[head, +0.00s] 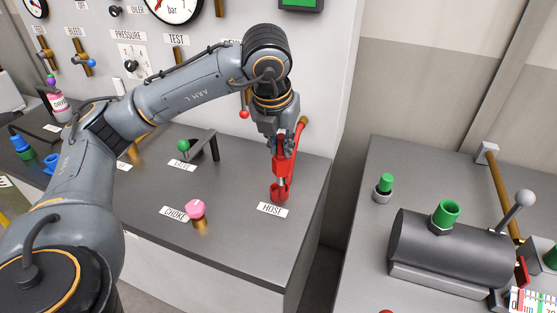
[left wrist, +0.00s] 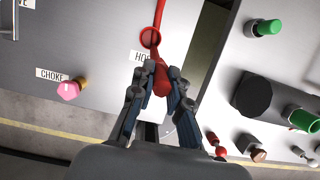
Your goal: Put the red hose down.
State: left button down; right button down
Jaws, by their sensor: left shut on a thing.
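The red hose (left wrist: 162,78) is held between the fingertips of my left gripper (left wrist: 155,90) in the left wrist view. In the head view my left gripper (head: 284,147) points down, shut on the red hose (head: 284,166), over the right part of the grey bench. The hose's lower end is close to a red ring-like part (head: 279,193) just behind the HOSE label (head: 271,209). This red ring (left wrist: 150,37) shows beyond the fingertips in the left wrist view. I cannot tell whether the hose touches it. My right gripper is not in view.
The grey bench (head: 255,245) carries a pink CHOKE knob (head: 195,208) and a lever with a green knob (head: 203,147) left of the hose. A gauge panel (head: 325,60) stands behind. A gap separates a second bench with a dark cylinder (head: 450,250) at right.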

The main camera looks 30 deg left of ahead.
pick_arm(q)
jog(key=w+a+f+p, duration=0.2)
jog(key=w+a+f, duration=0.1)
jog(key=f, duration=0.6)
jog(key=shift+w+p, duration=0.3)
jog(key=shift+w, duration=0.15)
jog(key=shift+f, duration=0.15)
jog(key=c, duration=1.3)
grip_release()
